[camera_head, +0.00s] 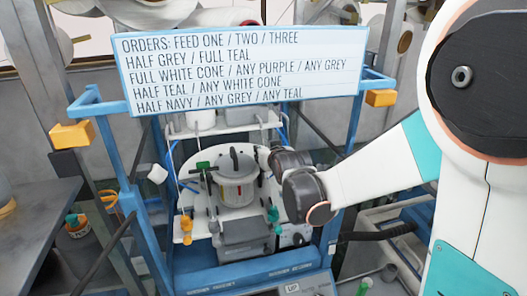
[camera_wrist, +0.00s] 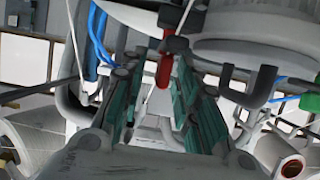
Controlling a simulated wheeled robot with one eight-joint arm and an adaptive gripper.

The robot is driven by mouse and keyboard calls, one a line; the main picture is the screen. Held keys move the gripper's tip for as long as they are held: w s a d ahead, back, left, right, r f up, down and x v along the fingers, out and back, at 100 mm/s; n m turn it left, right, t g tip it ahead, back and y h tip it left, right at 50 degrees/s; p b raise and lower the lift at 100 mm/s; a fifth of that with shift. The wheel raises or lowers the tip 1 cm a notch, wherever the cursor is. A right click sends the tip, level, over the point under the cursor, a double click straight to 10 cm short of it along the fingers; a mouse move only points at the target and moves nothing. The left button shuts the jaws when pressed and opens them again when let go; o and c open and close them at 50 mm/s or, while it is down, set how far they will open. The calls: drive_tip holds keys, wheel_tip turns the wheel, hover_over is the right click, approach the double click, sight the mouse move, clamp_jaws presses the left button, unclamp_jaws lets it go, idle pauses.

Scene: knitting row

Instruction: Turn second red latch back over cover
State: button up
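In the wrist view a red latch (camera_wrist: 165,66) hangs upright from a dark red-topped mount, between the far ends of my gripper's fingers. My gripper (camera_wrist: 152,80) is open, its two teal-padded fingers apart on either side of the latch. I see no clear contact, and depth is hard to judge. A large white round body (camera_wrist: 255,35), perhaps the cover, is above right of the fingers. In the head view a round grey-white pot with a dark handle (camera_head: 237,188) stands on the machine's white plate. My gripper is hidden there behind my wrist and the machine parts.
The blue machine frame (camera_head: 130,210) rises around the work area, with an orders sign (camera_head: 240,65) across its top. Blue tubes (camera_wrist: 98,35) and a dark bracket (camera_wrist: 262,88) lie close beside the fingers. A dark table (camera_head: 35,225) stands at left.

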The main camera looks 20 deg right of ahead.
clamp_jaws()
drive_tip(key=shift+a+f+m+h+b, duration=0.1)
drive_tip(key=shift+m+h+b, duration=0.7)
drive_tip(key=shift+h, duration=0.2)
drive_tip(key=shift+m+g+h+b, duration=0.5)
drive_tip(key=shift+m+h+b, duration=0.3)
drive_tip(key=shift+m+h, duration=0.5)
drive_tip(key=m+g+h+b, duration=0.2)
drive_tip(key=m+h, duration=0.2)
drive_tip(key=shift+h, duration=0.3)
drive_tip(key=m+g+h+b, duration=0.2)
drive_tip(key=m+g+h, duration=0.1)
drive_tip(key=m+g, duration=0.1)
drive_tip(key=shift+m+g, duration=0.3)
drive_tip(key=shift+m+g+h+b, duration=0.5)
drive_tip(key=shift+m+g+b, duration=0.1)
drive_tip(key=shift+m+g, duration=1.25)
drive_tip(key=shift+g, duration=0.35)
